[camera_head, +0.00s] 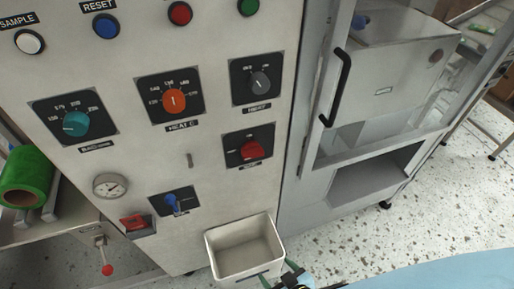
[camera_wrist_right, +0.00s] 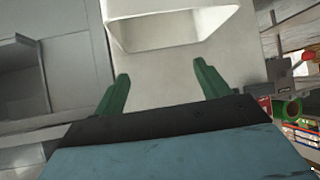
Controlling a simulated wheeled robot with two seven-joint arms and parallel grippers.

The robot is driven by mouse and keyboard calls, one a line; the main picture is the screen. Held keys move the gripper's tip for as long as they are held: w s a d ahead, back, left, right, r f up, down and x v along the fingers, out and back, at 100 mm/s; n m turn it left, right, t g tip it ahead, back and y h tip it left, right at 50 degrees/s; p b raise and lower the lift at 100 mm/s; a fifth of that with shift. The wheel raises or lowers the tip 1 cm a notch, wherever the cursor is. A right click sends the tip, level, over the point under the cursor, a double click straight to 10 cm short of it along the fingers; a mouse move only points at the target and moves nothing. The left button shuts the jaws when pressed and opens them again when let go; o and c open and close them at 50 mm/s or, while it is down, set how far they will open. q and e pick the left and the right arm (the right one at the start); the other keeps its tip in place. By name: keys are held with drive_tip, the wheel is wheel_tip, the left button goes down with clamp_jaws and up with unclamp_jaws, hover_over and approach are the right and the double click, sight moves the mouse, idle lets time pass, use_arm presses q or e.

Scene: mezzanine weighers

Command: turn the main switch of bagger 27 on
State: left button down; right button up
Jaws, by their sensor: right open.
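The pale control panel (camera_head: 215,120) fills the left and middle of the head view. A red rotary switch (camera_head: 252,150) sits on a dark plate at its lower right; its small label is too blurred to read. My right gripper (camera_head: 280,274) is at the bottom edge, below that switch and beside the front of a white bin, partly out of the picture. In the right wrist view my right gripper (camera_wrist_right: 161,68) has its green fingers wide apart with nothing between them. My left gripper is not in view.
Around the red switch are a grey knob (camera_head: 260,83), an orange knob (camera_head: 174,100), a teal knob (camera_head: 75,124) and a blue lever (camera_head: 172,203). The white bin (camera_head: 212,256) sticks out below the panel. A door handle (camera_head: 336,88) is at right. Speckled floor lies beyond.

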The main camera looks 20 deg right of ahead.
drive_tip(key=w+a+r+t+p, duration=0.1)
drive_tip(key=w+r+t, duration=0.15)
drive_tip(key=r, duration=0.55)
drive_tip(key=w+r+t+p, duration=0.1)
drive_tip(key=w+r+t, duration=0.15)
drive_tip(key=r, duration=0.45)
drive_tip(key=m+t+h+p, duration=0.1)
drive_tip(key=m+t+h, duration=0.1)
drive_tip(key=t, duration=0.1)
approach(254, 157)
drive_tip(key=w, duration=0.9)
drive_tip(key=shift+w+a+r, duration=0.15)
drive_tip(key=shift+w+r, duration=0.05)
drive_tip(key=shift+w, duration=0.05)
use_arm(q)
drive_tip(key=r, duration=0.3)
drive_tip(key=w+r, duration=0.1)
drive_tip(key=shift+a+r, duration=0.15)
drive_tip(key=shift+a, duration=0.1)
use_arm(e)
drive_tip(key=c, duration=1)
